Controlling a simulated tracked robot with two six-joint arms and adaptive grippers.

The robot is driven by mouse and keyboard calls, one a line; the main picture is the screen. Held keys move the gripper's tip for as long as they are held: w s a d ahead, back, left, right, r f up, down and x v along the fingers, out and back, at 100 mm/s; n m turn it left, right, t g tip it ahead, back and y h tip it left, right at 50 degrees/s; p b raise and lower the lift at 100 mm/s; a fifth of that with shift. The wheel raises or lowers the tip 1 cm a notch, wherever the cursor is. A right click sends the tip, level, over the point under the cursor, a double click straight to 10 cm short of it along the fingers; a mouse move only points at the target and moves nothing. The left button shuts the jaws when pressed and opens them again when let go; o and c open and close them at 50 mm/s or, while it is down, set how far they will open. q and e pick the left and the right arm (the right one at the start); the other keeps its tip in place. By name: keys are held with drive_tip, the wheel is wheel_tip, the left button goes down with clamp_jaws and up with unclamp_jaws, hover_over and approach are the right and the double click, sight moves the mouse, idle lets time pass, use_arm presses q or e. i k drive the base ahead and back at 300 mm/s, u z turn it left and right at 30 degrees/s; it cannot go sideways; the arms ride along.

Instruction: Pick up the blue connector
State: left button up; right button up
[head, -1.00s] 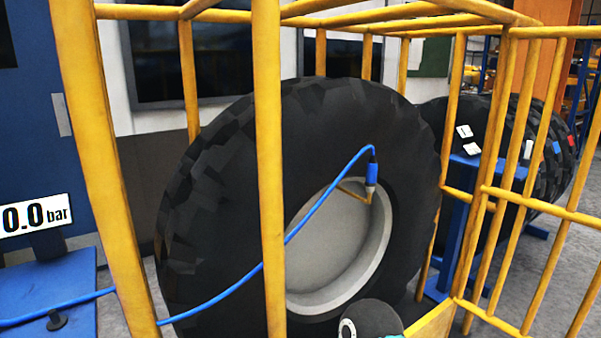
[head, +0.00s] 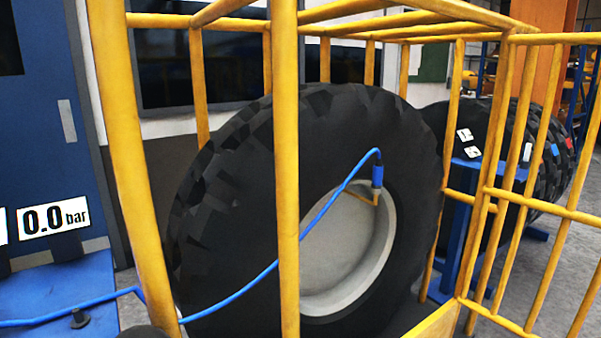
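The blue connector (head: 377,176) sits upright at the end of a blue hose (head: 262,274), at the top of a thin yellow-brown valve stem (head: 357,194) by the wheel's grey rim (head: 338,262). It appears to be on the stem. The hose arches over from the connector, then runs down left across the big black tyre (head: 235,215) and out past the left cage post. Neither of my grippers shows in the head view. A small dark rounded shape at the bottom left edge is too cut off to identify.
A yellow bar cage (head: 287,200) surrounds the tyre, with posts in front of it. A blue cabinet (head: 45,130) with a "0.0 bar" display (head: 53,218) stands at left. More tyres (head: 480,140) and a blue stand (head: 462,220) are at right.

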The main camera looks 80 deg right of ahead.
sight(378, 168)
drive_tip(key=u, duration=0.3)
drive_tip(key=k, duration=2.6)
drive_tip(key=z, duration=1.25)
drive_tip(key=i, duration=1)
drive_tip(key=z, duration=0.05)
